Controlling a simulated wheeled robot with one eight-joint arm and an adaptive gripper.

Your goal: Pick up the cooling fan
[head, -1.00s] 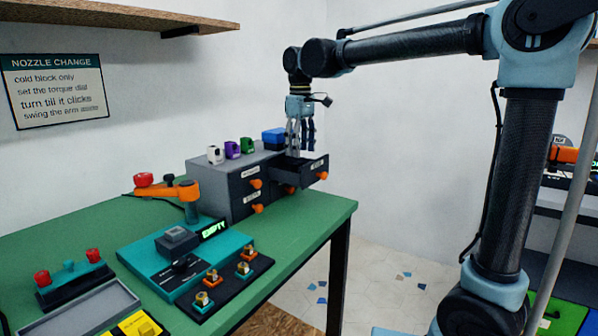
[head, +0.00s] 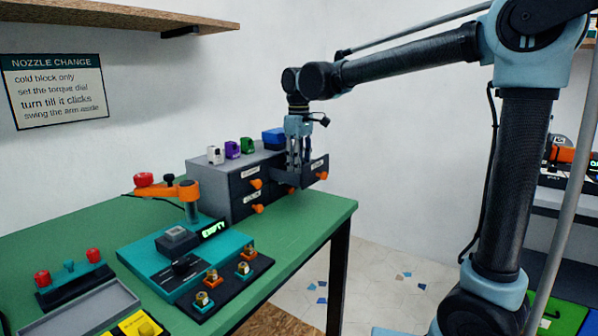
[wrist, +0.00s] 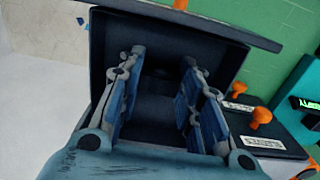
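My gripper (head: 300,172) points down over the pulled-out top right drawer (head: 318,170) of the grey cabinet, its fingers partly hidden by the drawer front. In the wrist view my gripper (wrist: 165,105) has its blue-padded fingers spread apart, reaching inside the drawer (wrist: 180,24). The drawer's inside is very dark; a dark shape between the fingers cannot be made out clearly. I cannot pick out the cooling fan with certainty in either view.
The cabinet (head: 222,187) stands on the green table (head: 310,213), with white, purple and green parts and a blue box (head: 273,136) on top. An orange-armed teal station (head: 150,262) and a nozzle rack (head: 225,285) stand in front. A shelf (head: 130,20) hangs above left.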

